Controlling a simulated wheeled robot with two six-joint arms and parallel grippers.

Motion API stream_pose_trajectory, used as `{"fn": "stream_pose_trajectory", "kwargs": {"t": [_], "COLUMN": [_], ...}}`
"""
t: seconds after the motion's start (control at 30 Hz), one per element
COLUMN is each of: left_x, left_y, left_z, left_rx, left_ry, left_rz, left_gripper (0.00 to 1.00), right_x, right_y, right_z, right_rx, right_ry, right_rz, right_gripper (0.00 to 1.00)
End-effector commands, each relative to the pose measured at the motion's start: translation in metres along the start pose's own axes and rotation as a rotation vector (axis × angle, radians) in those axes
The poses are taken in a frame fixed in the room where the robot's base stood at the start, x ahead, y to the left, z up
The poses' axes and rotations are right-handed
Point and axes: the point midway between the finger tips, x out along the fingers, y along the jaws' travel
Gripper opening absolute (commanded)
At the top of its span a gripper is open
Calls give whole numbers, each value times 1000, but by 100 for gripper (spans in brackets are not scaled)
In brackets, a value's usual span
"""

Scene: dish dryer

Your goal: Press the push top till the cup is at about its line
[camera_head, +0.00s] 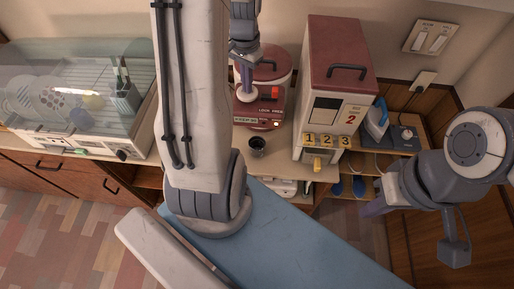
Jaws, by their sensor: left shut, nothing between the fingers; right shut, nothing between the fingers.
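The hot-water pot (277,86), with a dark red lid and front, stands on the counter behind my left arm. Its front reads LOCK FREE, and a small orange light shows there. The pale push top (248,90) is on its left, partly hidden. My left gripper (246,84) is shut and points down onto the push top; its tips appear to meet it, but I cannot tell how far it is pressed. A small dark cup (257,145) stands upright on the counter in front of the pot; its line and fill level cannot be made out. My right gripper (374,208) is shut, low at the right.
A tall dispenser (337,90) with keys 1, 2, 3 stands right of the pot. A blue-and-white iron (376,120) is beyond it. A dish dryer (75,95) with dishes is at the left. A blue board (290,240) lies in the foreground.

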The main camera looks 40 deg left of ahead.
Motion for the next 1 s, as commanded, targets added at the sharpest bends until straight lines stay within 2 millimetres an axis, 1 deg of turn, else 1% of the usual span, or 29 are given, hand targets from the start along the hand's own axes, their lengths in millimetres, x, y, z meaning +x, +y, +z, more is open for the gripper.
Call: {"fn": "stream_pose_trajectory", "kwargs": {"t": [1.0], "left_x": [8], "left_y": [0], "left_z": [0], "left_rx": [0], "left_ry": [-2], "left_rz": [1], "left_gripper": [0], "right_x": [5], "right_y": [0], "right_z": [0], "right_rx": [0], "right_ry": [0], "right_rz": [0], "right_gripper": [0]}}
